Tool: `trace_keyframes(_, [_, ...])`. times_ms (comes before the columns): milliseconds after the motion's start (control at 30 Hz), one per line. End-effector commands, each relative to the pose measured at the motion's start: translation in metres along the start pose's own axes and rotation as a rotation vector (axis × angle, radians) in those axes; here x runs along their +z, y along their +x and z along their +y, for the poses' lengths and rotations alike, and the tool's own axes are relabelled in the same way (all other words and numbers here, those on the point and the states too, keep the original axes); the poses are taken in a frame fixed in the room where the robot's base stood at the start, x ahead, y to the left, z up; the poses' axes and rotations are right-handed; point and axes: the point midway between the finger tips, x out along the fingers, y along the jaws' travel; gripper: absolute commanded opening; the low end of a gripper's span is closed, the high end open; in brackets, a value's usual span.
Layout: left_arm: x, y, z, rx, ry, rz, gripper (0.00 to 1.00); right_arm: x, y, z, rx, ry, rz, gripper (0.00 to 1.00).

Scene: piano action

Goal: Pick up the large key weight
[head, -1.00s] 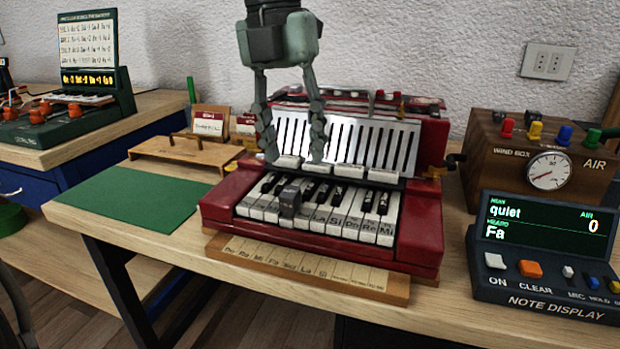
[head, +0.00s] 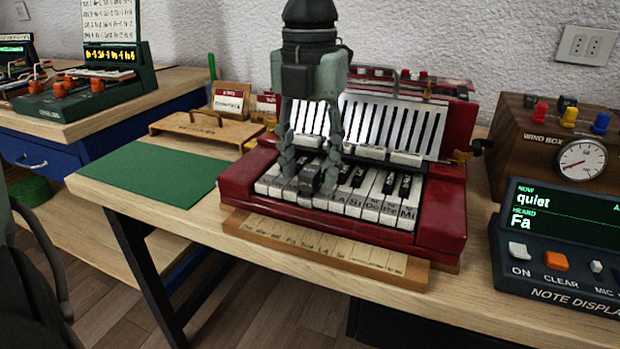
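The large key weight is a small dark grey block (head: 308,180) standing on the white keys of a red piano keyboard (head: 365,190), left of the middle of the keys. My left gripper (head: 309,178) points down over the keyboard. Its two grey-green fingers are spread, one on each side of the weight, with the tips low near the keys. The fingers look apart from the weight, but contact is hard to tell and they hide part of the keys. My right gripper is not in view.
The slotted white panel (head: 390,125) rises just behind the keys. A wooden strip with note names (head: 320,250) lies in front. A bare green mat (head: 150,185) lies left. The note display (head: 560,250), reading "quiet" and "Fa", and the wind box (head: 550,150) stand right.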

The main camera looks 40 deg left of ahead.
Motion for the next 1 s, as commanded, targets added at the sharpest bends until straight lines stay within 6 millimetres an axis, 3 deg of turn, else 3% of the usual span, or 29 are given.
trace_keyframes(33, [0.0,0.0,0.0,0.0,0.0,0.0,0.4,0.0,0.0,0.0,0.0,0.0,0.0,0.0])
trace_keyframes(367, [0.0,0.0,0.0,0.0,0.0,0.0,0.0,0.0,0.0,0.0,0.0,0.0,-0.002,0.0])
trace_keyframes(767, [0.001,-0.003,0.0,0.0,0.0,-0.002,0.0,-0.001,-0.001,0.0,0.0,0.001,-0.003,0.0])
trace_keyframes(1000, [0.001,-0.029,0.0,0.0,-0.001,-0.006,0.0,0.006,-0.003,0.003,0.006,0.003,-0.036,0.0])
